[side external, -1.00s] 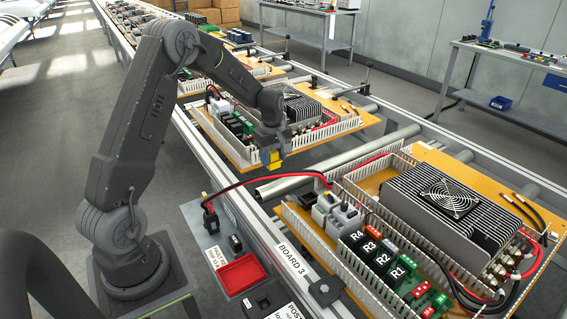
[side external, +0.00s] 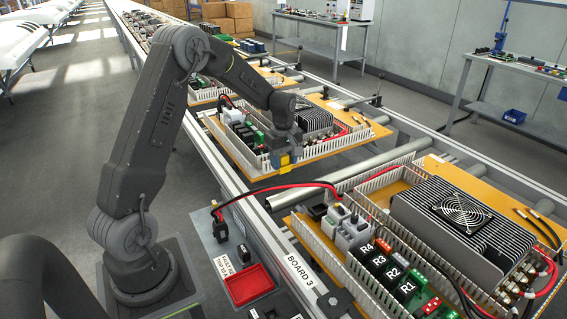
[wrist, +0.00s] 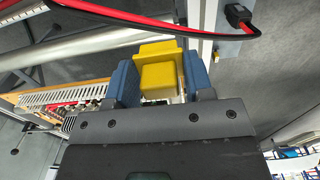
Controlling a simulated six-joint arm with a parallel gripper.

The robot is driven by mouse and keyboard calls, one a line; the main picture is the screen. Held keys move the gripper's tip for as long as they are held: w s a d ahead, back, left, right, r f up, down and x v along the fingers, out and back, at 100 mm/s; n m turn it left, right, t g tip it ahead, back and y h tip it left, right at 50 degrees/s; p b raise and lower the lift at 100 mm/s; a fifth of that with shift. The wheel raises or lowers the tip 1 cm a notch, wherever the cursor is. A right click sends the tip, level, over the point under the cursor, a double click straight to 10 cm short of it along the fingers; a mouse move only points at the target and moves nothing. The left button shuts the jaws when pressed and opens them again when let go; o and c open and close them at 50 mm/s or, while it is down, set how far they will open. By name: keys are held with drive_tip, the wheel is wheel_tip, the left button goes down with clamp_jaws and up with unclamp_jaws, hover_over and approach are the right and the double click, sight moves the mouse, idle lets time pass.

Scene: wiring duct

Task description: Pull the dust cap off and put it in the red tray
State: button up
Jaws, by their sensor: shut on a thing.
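The yellow dust cap (wrist: 162,76) is held between the two blue fingers of my gripper (wrist: 160,82), which are shut on it. In the side external view my gripper (side external: 285,160) is in the air at the near edge of the board behind board 3, and a bit of yellow cap (side external: 285,161) shows between its fingers. The red tray (side external: 249,285) looks empty and lies lower in the picture, on the grey panel beside the conveyor, well apart from my gripper. The tray does not show in the wrist view.
Board 3 (side external: 430,167), with a finned heat sink and relays, sits on the conveyor at the right. A red and black cable (side external: 270,188) arches from a black connector on the panel (side external: 219,230) to this board, between my gripper and the tray.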

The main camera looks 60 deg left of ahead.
sight(283, 155)
drive_tip(key=shift+r, duration=1.35)
drive_tip(key=shift+r, duration=0.1)
drive_tip(key=shift+r, duration=0.4)
drive_tip(key=r, duration=0.4)
drive_tip(key=shift+s+d+r, duration=0.2)
drive_tip(key=shift+s, duration=0.1)
drive_tip(key=s+d, duration=0.6)
drive_tip(key=s, duration=0.3)
drive_tip(key=s+d, duration=0.6)
drive_tip(key=s, duration=0.4)
drive_tip(key=shift+w+a+f, duration=0.15)
drive_tip(key=shift+f, duration=8.8)
drive_tip(key=shift+w+a+f, duration=0.1)
drive_tip(key=shift+f, duration=8.8)
drive_tip(key=shift+f, duration=0.15)
